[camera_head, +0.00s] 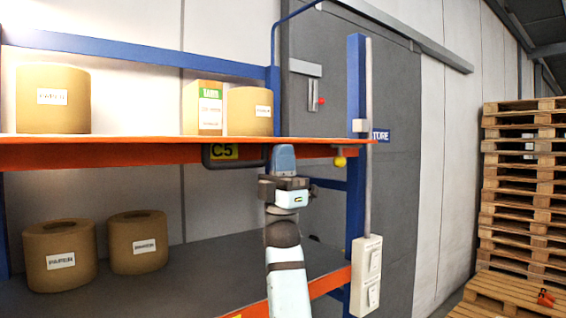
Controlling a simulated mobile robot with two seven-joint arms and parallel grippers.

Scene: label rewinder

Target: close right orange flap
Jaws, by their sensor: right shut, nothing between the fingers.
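A long orange front edge (90,153) runs along the upper shelf, with a yellow "C5" label (224,152) in a dark frame on it. An orange strip (330,282) also edges the lower shelf at the right. I cannot tell which orange part is the right flap. My right gripper (283,158) comes up from below, pointing up, shut and empty. Its tip overlaps the upper orange edge just right of the label; I cannot tell whether it touches. The gripper hides part of that edge. My left gripper is not in view.
Brown rolls (52,98) and a small box (203,108) stand on the upper shelf, more rolls (60,255) on the lower. A blue post (356,200), a yellow knob (340,162) and a white switch box (366,275) are right of my gripper. Wooden pallets (520,190) stack at far right.

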